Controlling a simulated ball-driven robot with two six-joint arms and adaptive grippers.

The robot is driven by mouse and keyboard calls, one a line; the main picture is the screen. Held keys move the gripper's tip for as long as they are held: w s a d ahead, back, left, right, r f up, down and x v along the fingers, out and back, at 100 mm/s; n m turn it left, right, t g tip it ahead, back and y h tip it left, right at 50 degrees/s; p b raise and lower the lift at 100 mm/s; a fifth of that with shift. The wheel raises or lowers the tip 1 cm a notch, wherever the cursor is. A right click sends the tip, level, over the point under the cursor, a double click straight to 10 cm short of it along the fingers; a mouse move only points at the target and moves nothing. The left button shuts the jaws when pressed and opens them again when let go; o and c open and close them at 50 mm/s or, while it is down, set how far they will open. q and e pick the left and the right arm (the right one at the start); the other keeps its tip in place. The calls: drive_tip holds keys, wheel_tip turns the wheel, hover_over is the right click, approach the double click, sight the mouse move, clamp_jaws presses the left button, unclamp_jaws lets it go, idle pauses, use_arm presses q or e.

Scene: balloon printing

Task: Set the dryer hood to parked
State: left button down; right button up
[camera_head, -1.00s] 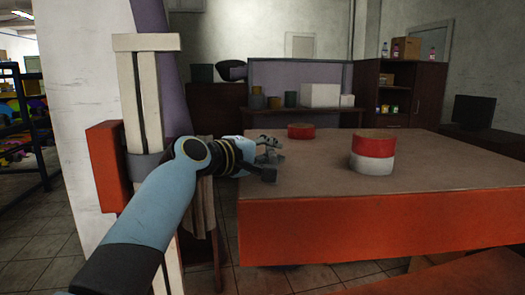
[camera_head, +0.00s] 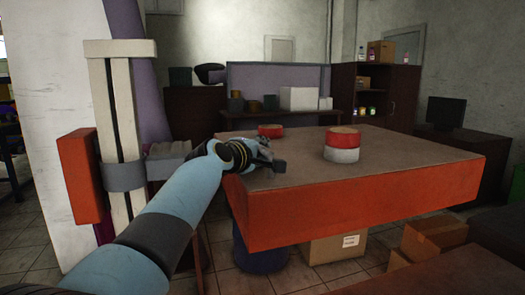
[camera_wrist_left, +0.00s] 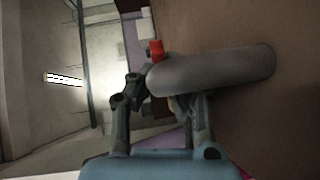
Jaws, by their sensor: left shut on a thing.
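My left gripper (camera_head: 276,160) reaches over the near left part of a brown-topped surface with an orange-red front (camera_head: 350,200). In the left wrist view its fingers are around a thick grey rounded bar (camera_wrist_left: 220,72), shut on it. The bar lies across the gripper, beside the brown surface. What the bar belongs to is hidden. I cannot tell for sure which thing is the dryer hood. A pale post (camera_head: 98,120) with a grey collar (camera_head: 123,176) and a red box (camera_head: 80,176) stands left of my arm. My right gripper is not in view.
A red tin (camera_head: 270,130) and a red-and-white tin (camera_head: 342,146) stand on the brown surface. A cardboard box (camera_head: 330,248) and a dark blue bin (camera_head: 258,252) are beneath it. More boxes (camera_head: 434,234) are at right. Shelves and cabinets line the back.

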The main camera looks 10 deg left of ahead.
use_arm(q)
drive_tip(key=shift+w+a+r, duration=0.15)
drive_tip(key=shift+r, duration=0.35)
drive_tip(key=c, duration=1.4)
unclamp_jaws()
drive_tip(key=shift+w+f, duration=0.1)
drive_tip(key=shift+f, duration=0.05)
drive_tip(key=shift+o, duration=0.6)
drive_tip(key=shift+f, duration=0.15)
drive_tip(key=v, duration=0.7)
drive_tip(key=shift+s+a, duration=0.15)
drive_tip(key=shift+s, duration=0.15)
